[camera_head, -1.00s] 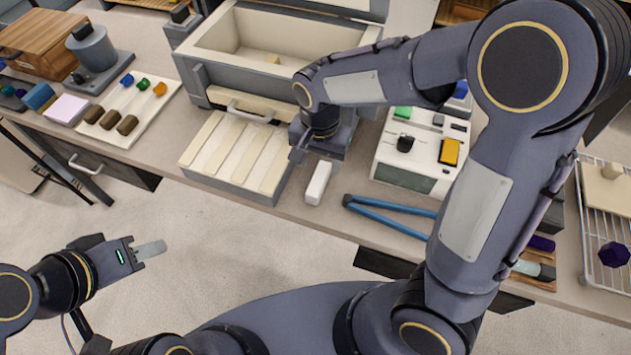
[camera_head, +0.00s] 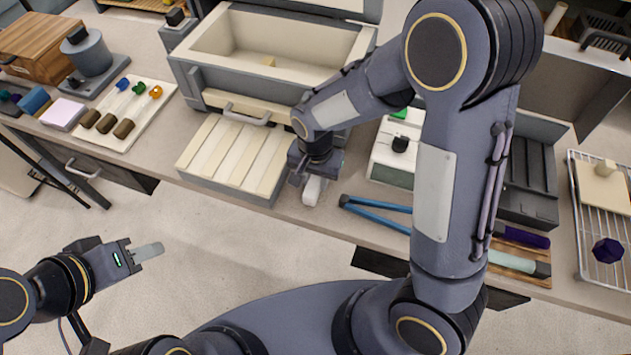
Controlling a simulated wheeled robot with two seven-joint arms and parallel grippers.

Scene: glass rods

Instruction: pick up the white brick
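My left gripper (camera_head: 150,251) is low at the left, off the bench and far from the brick. Its fingers overlap in this view, so its opening cannot be told. Nothing is seen in it.
The slatted tray (camera_head: 222,190) is just left of the brick. Blue tongs (camera_head: 375,213) lie to its right, with a white device (camera_head: 390,165) behind them. A large open cream box (camera_head: 285,30) stands behind. A wire rack (camera_head: 580,240) is at the far right.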

